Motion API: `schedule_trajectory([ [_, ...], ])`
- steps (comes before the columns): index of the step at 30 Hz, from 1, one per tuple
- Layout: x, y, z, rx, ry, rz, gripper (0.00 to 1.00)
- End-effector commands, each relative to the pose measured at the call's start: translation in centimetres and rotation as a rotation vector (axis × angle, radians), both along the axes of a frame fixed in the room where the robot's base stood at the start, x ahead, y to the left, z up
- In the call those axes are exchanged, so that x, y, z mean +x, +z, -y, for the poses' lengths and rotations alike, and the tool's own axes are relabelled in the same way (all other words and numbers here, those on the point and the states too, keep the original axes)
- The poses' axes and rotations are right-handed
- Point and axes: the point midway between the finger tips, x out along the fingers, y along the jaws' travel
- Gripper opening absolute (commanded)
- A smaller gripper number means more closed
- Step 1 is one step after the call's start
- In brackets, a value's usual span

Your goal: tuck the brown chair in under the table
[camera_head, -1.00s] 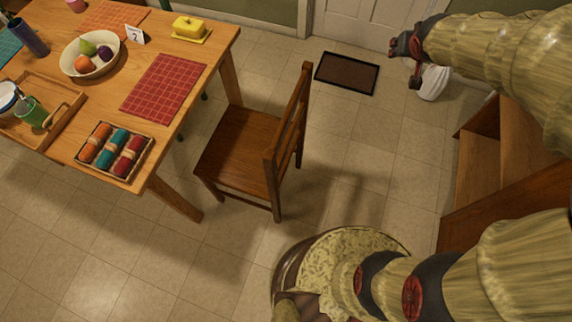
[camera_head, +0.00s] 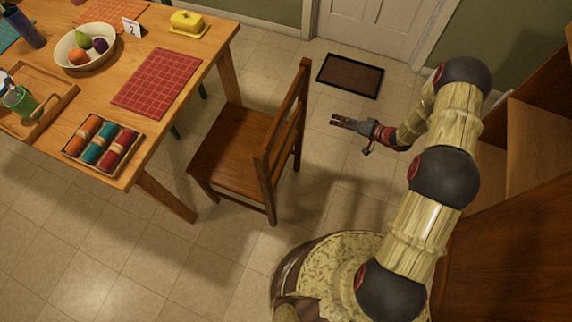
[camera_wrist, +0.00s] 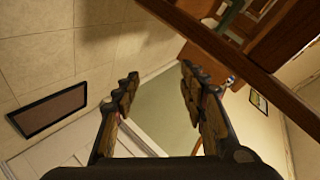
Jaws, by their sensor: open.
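The brown wooden chair (camera_head: 238,150) stands at the right side of the wooden table (camera_head: 205,65), pulled out with its backrest (camera_head: 284,128) away from the table. The front of its seat is close to the table's edge. My gripper (camera_head: 335,121) is to the right of the backrest, apart from it, pointing left toward it. In the wrist view my gripper (camera_wrist: 157,82) has its two fingers spread with nothing between them. A brown wooden bar, likely part of the chair (camera_wrist: 235,48), crosses the upper right of that view.
A dark doormat (camera_head: 350,76) lies before the white door (camera_head: 372,25). A wooden shelf unit (camera_head: 535,140) stands at the right. The table holds a fruit bowl (camera_head: 62,58), a red placemat (camera_head: 150,85) and a box of rolled cloths (camera_head: 80,155). Floor around the chair is clear.

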Motion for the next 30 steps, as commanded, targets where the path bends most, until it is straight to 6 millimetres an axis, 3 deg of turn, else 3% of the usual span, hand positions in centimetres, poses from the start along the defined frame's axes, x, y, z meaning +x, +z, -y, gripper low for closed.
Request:
schedule_trajectory([
  [1, -2.2, -3.0, -1.1, 0.08, 0.019, -0.038, 0.42],
  [6, -9.3, -8.3, -4.5, 0.354, 0.085, -0.145, 0.42],
  [12, -16.1, -11.2, -7.1, 0.604, 0.139, -0.251, 0.42],
  [15, -18.0, -11.6, -7.7, 0.673, 0.154, -0.28, 0.42],
  [18, -18.9, -11.7, -8.1, 0.708, 0.163, -0.295, 0.42],
  [23, -18.6, -11.7, -9.7, 0.715, 0.168, -0.301, 0.42],
  [30, -17.0, -11.7, -14.5, 0.714, 0.17, -0.301, 0.42],
])
